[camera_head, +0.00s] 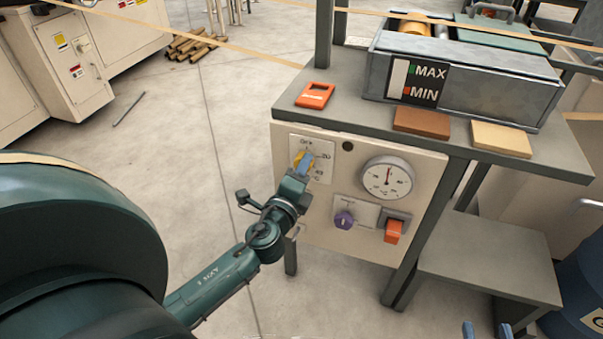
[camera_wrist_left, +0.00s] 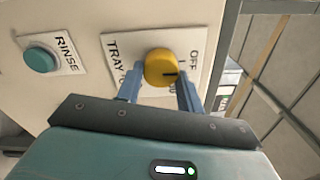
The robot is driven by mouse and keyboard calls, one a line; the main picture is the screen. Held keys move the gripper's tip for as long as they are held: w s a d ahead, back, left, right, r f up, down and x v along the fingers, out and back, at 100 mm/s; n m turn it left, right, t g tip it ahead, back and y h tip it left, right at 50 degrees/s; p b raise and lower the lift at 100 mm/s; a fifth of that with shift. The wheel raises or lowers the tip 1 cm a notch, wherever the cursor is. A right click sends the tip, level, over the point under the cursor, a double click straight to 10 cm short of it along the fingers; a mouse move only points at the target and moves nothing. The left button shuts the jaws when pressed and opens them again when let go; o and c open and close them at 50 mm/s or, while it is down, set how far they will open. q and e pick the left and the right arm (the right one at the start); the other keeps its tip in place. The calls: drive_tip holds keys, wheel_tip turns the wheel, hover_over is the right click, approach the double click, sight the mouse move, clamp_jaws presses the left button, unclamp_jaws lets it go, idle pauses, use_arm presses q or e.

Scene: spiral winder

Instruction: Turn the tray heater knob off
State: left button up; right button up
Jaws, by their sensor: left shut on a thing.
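The tray heater knob (camera_wrist_left: 160,67) is yellow and round, on a white label plate with OFF and TRAY lettering. A dark pointer line on its face points right in the left wrist view, toward the OFF side of the plate; its exact mark is hard to read. In the head view the knob (camera_head: 299,157) is partly hidden. My left gripper (camera_wrist_left: 158,92) has its blue fingers on either side of the knob, shut on it; it also shows in the head view (camera_head: 304,163). My right gripper (camera_head: 487,331) shows only two blue fingertips, apart, at the bottom edge.
On the panel are a round gauge (camera_head: 387,177), a purple knob (camera_head: 344,219) and an orange switch (camera_head: 393,231). A teal RINSE button (camera_wrist_left: 41,59) lies left in the wrist view. An orange device (camera_head: 315,95) sits on the bench above. A lower shelf (camera_head: 490,255) stands right.

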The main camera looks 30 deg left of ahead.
use_arm(q)
drive_tip(key=shift+n, duration=0.3)
drive_tip(key=o, duration=1)
drive_tip(key=b+v, duration=0.2)
drive_tip(key=v, duration=1.1)
use_arm(e)
drive_tip(key=shift+a+r+n+t+y, duration=0.1)
drive_tip(key=shift+a+n+t+y, duration=0.35)
drive_tip(key=shift+t+y, duration=0.25)
use_arm(q)
drive_tip(key=shift+d, duration=0.1)
drive_tip(key=shift+s, duration=0.1)
